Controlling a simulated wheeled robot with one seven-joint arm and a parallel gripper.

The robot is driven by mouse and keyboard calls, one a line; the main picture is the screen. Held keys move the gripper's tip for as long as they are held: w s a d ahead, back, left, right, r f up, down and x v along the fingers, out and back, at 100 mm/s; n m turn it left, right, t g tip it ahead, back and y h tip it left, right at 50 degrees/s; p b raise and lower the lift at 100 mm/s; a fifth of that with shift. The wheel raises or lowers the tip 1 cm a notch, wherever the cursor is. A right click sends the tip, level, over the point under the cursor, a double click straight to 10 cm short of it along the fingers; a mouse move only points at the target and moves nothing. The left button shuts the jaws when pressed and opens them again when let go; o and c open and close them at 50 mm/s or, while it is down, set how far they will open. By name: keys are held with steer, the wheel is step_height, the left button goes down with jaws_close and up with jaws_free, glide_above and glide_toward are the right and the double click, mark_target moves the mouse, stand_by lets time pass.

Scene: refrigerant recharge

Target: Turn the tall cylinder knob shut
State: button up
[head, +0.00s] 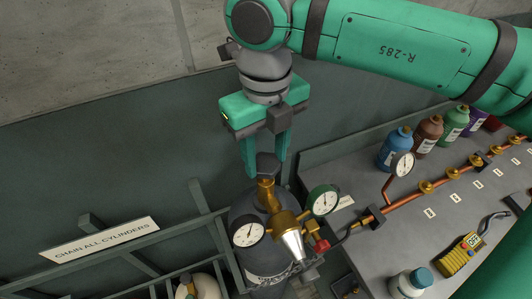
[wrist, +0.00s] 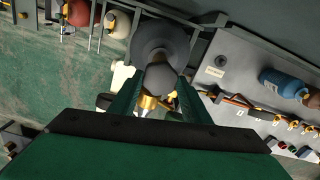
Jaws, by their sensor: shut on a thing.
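The tall cylinder (head: 257,204) is dark grey and stands upright, with a brass valve (head: 266,190) on top. Its dark knob (head: 267,165) sits above the valve. My gripper (head: 266,160) comes down from above with one finger on each side of the knob, shut on it. In the wrist view the knob (wrist: 160,77) shows between the two green fingers, with the cylinder's grey shoulder (wrist: 160,40) behind it. A brass regulator (head: 287,225) with a white-faced gauge (head: 249,234) and a green-rimmed gauge (head: 323,200) is attached below the knob.
A grey bench (head: 385,240) at right carries a copper pipe (head: 405,199) with brass valves, several bottles including a blue one (head: 394,149), a yellow meter (head: 460,256) and a white jar (head: 411,283). A rack with a sign (head: 100,240) stands at left, near a shorter pale cylinder (head: 195,288).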

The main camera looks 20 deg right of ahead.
mark_target(265, 161)
steer(key=o, duration=1)
steer(key=shift+o, duration=0.2)
steer(key=shift+w, duration=0.1)
steer(key=shift+d+r, duration=0.1)
steer(key=shift+r, duration=0.1)
step_height(265, 161, up, 10)
steer(key=shift+r, duration=0.2)
steer(key=shift+w, duration=0.1)
